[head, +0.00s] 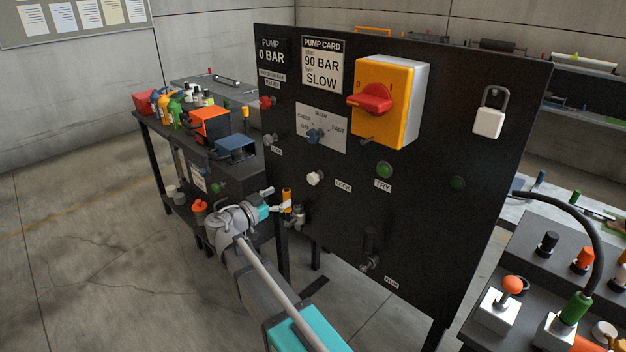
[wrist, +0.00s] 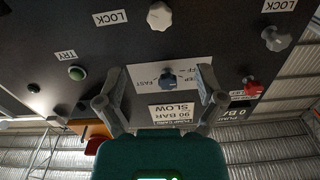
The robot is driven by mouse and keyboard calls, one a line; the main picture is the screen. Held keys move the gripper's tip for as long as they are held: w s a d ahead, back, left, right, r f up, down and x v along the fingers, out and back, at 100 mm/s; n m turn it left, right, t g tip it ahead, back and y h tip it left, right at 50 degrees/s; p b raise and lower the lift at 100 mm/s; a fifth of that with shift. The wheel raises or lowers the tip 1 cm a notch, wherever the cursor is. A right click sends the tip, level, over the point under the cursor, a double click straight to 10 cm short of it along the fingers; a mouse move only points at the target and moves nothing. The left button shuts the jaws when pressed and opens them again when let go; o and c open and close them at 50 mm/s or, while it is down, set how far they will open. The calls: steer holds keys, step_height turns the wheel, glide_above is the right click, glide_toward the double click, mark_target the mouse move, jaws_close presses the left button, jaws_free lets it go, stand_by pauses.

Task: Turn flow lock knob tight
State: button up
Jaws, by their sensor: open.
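The white lobed knob beside a LOCK label, below the speed dial, shows on the black panel in the head view (head: 315,178) and at the top of the wrist view (wrist: 159,15). A greyer lobed knob (head: 270,139) with its own LOCK label sits further left, below a red knob. The blue dial knob (head: 317,135) shows in the wrist view (wrist: 165,80) between my fingers. My gripper (head: 277,199) is open and empty, low in front of the panel, below and left of the white knob. Its fingers also show in the wrist view (wrist: 161,72). No contact is visible.
A yellow switch box (head: 412,105) with a red handle juts from the panel. Green TRY button (head: 384,170) and a hanging padlock (head: 489,118) are further right. A bench (head: 165,140) with bottles stands left, and a console (head: 560,260) with plugs stands right.

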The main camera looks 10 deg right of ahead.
mark_target(311, 179)
steer(key=shift+w+d, duration=0.1)
steer(key=shift+x, duration=6.8)
steer(key=shift+f, duration=0.1)
steer(key=c, duration=1.2)
